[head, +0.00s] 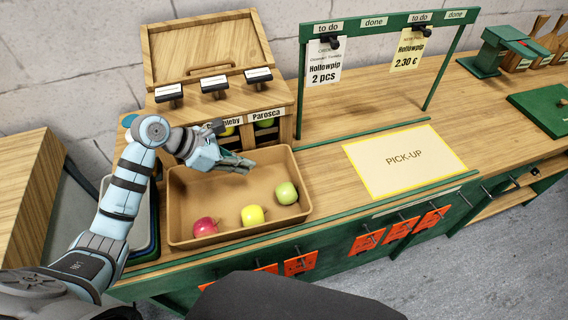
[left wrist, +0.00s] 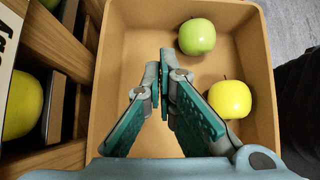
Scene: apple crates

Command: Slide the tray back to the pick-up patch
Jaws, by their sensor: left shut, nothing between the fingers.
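The tan tray (head: 185,238) stands on the wooden counter in front of the apple crates in the head view. A red apple (head: 206,227), a yellow apple (head: 252,215) and a green apple (head: 286,193) lie in it. The pick-up patch (head: 404,160), a cream sheet with a yellow border, lies bare to the right of the tray. My left gripper (head: 246,167) is shut and empty above the tray's back part. In the left wrist view, the tray (left wrist: 125,20), green apple (left wrist: 197,37) and yellow apple (left wrist: 230,98) show beyond its fingers. My right gripper is not in view.
The wooden crate stand (head: 205,45) with labelled bins rises behind the tray. A green frame (head: 303,75) with hanging order cards stands behind the patch. A green rail (head: 350,212) runs along the counter's front edge. The counter between tray and patch looks clear.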

